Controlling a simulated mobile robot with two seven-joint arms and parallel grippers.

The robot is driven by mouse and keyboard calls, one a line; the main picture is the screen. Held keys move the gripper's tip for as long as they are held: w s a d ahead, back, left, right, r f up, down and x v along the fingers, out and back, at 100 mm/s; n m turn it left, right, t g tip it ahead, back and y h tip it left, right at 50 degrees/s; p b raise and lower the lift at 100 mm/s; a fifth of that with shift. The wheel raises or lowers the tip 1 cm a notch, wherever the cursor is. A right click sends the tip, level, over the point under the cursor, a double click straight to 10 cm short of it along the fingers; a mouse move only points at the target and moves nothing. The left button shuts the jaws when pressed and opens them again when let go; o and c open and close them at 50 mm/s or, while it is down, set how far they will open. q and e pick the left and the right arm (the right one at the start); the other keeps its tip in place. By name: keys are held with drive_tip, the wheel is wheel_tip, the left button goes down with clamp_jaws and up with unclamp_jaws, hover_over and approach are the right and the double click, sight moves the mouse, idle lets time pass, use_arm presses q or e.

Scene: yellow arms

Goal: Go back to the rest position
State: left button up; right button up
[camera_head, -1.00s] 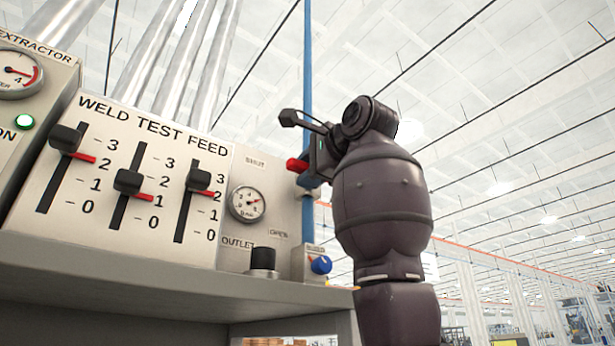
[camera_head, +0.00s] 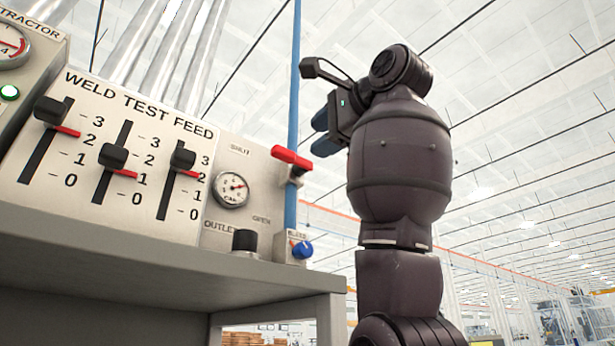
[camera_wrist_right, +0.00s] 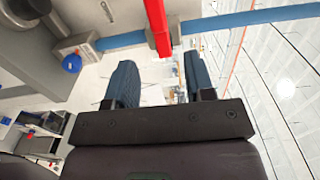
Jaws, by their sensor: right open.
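My right gripper (camera_head: 322,133) is in the head view, right of the panel, with its blue fingers pointing left toward a red valve handle (camera_head: 291,157). The fingers are apart from the handle, with a gap between. In the right wrist view my right gripper (camera_wrist_right: 158,80) is open, its two fingers spread with nothing between them. The red handle (camera_wrist_right: 158,25) lies ahead of the fingers there, beside the blue pipe (camera_wrist_right: 240,19). My left gripper is not in either view.
The weld test feed panel (camera_head: 75,180) carries three sliders and a gauge (camera_head: 231,189). Below it are a black knob (camera_head: 245,240) and a blue bleed knob (camera_head: 302,249). The grey bench (camera_head: 150,270) juts out at left. The space right of my arm looks free.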

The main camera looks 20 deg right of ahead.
drive_tip(key=shift+v, duration=0.85)
